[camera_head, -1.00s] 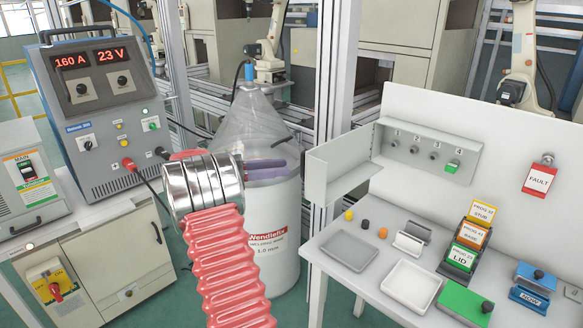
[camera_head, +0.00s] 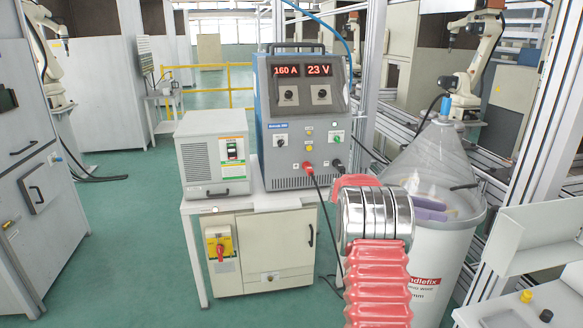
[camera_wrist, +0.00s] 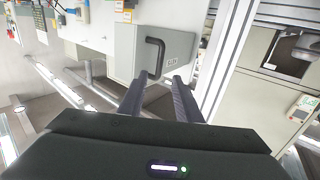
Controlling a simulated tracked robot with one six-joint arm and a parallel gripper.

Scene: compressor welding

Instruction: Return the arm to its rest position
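My arm, with red ribbed bellows and a shiny metal ring, rises from the lower middle-right of the head view. It stands in front of the white wire drum (camera_head: 432,262) with its clear cone. I cannot clearly make out my gripper in the head view. In the wrist view my gripper (camera_wrist: 160,77) has its two dark fingers apart, with nothing held between them. A grey box with a black handle (camera_wrist: 155,52) shows beyond the fingertips. I cannot tell how close they are to it.
The welding power source (camera_head: 303,150), reading 160 A and 23 V, stands on a bench left of my arm. Grey cabinets (camera_head: 30,170) are at far left. Green floor (camera_head: 135,215) lies open between. Metal frame posts stand at right.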

